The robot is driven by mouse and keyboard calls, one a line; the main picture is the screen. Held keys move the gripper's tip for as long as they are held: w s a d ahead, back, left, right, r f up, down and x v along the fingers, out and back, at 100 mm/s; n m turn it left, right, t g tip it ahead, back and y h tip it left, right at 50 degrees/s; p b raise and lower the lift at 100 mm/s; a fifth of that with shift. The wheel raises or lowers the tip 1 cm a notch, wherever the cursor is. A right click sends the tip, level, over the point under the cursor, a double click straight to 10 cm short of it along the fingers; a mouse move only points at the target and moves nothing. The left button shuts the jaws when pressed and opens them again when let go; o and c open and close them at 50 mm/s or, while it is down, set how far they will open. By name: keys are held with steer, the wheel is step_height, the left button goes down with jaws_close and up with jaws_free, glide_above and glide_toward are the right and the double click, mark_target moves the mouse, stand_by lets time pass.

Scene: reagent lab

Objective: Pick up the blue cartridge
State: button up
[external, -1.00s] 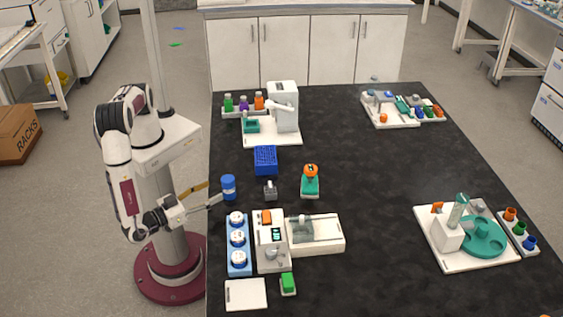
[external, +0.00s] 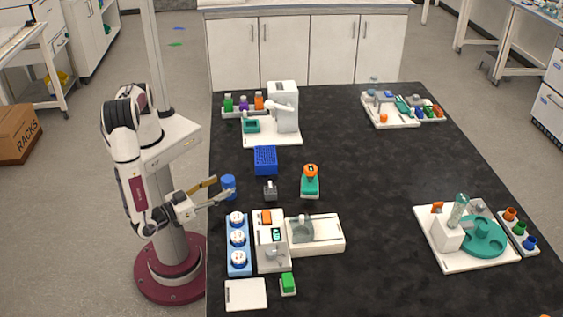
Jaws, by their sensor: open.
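The blue cartridge, a small upright blue cylinder (external: 229,181), stands near the left edge of the black table. My gripper (external: 225,186) has come in from the left at the cylinder's height. Its fingers are spread apart. The yellowish finger ends at the cylinder's left side, and the grey finger crosses in front of its lower part. The cylinder appears to be at or between the fingertips. I cannot tell whether either finger touches it.
A light-blue tray with white-topped jars (external: 238,271) is close in front. A teal and orange device (external: 310,182) is farther right. The table's middle is clear.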

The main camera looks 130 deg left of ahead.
mark_target(228, 182)
steer(key=shift+x, duration=2.3)
steer(key=shift+r, duration=0.2)
steer(key=c, duration=1.3)
